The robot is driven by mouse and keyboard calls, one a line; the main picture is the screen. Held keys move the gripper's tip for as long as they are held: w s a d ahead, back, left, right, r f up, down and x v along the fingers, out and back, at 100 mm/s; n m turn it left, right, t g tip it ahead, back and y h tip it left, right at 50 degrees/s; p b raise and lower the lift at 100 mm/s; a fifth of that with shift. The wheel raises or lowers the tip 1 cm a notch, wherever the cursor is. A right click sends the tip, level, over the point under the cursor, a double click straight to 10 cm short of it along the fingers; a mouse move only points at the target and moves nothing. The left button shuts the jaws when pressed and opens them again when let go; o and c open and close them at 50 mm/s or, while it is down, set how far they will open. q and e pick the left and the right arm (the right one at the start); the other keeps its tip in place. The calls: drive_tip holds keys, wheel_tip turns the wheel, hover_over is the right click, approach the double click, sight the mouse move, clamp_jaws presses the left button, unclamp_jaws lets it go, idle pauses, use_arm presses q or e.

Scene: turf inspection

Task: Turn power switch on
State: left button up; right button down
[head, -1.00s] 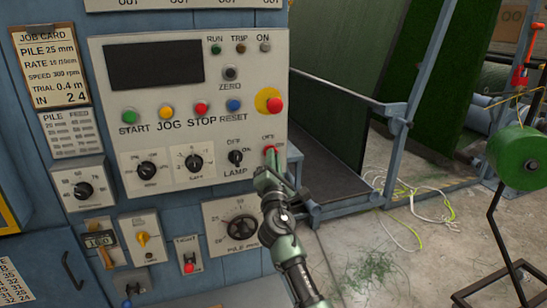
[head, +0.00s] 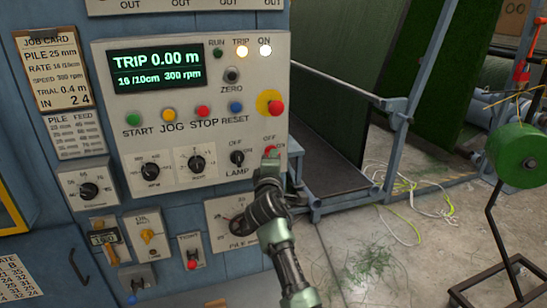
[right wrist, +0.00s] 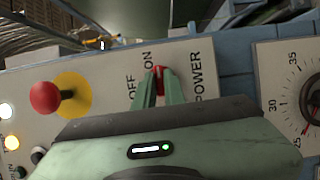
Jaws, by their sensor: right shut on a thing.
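The red power switch (right wrist: 158,80) sits between the OFF and ON marks above the word POWER in the right wrist view, turned toward ON. In the head view its red knob (head: 270,150) shows at the lower right of the control panel (head: 130,98). My right gripper (right wrist: 158,92) is shut on the switch, its two green fingers on either side of it. It also shows in the head view (head: 270,160), where it covers part of the switch. The display (head: 144,66) is lit and reads TRIP 0.00 m. My left gripper is not in view.
The TRIP lamp (head: 241,51) and ON lamp (head: 265,50) glow. A red emergency button (head: 276,107) on a yellow disc is just above the switch, and the LAMP knob (head: 237,157) is to its left. A green reel (head: 517,155) stands at right.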

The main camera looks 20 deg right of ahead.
idle(0.5)
drive_tip(key=c, duration=1.5)
unclamp_jaws()
drive_tip(key=shift+d, duration=0.1)
